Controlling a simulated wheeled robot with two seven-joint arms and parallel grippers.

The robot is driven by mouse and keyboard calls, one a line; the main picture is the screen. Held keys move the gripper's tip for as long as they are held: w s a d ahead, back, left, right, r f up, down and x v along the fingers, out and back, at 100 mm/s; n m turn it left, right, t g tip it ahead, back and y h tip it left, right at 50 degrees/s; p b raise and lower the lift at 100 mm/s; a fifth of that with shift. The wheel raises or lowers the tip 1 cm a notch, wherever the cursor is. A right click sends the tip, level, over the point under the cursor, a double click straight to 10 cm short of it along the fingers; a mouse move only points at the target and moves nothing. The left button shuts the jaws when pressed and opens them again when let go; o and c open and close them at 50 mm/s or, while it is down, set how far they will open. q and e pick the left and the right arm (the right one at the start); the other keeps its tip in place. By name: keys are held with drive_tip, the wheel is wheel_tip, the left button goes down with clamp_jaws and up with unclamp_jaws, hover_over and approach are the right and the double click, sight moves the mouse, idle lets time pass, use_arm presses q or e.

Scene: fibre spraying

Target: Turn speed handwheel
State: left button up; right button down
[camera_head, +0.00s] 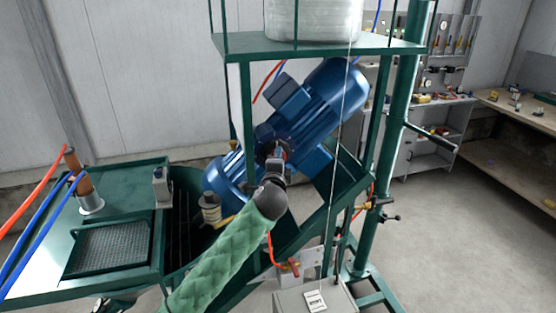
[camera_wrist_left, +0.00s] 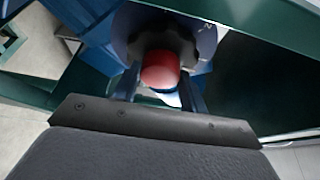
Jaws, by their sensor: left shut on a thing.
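The speed handwheel (camera_wrist_left: 183,39) is a dark lobed knob with a red cap (camera_wrist_left: 160,70) at its centre, at the top middle of the left wrist view. A pale dial plate (camera_wrist_left: 207,42) with small markings sits behind it. My left gripper (camera_wrist_left: 162,84) is shut on the handwheel, with a finger at each side; the fingers hide part of its rim. In the head view my green-sleeved left arm reaches up to the blue motor unit (camera_head: 318,98), with the left gripper (camera_head: 278,153) at its front. There the handwheel is mostly hidden. My right gripper is not in view.
Green frame posts (camera_head: 246,115) and a shelf (camera_head: 330,46) carrying a white container (camera_head: 315,18) stand close around the motor. A green table with a grate (camera_head: 108,247) is at the left. A grey box (camera_head: 316,300) stands below right. Open floor lies at the right.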

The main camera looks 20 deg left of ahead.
use_arm(q)
drive_tip(key=o, duration=1)
drive_tip(key=shift+d, duration=0.1)
drive_tip(key=shift+c, duration=0.2)
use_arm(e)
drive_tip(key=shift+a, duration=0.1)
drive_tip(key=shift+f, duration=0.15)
use_arm(q)
drive_tip(key=b+v, duration=0.4)
drive_tip(key=v, duration=0.3)
drive_tip(key=shift+s, duration=0.4)
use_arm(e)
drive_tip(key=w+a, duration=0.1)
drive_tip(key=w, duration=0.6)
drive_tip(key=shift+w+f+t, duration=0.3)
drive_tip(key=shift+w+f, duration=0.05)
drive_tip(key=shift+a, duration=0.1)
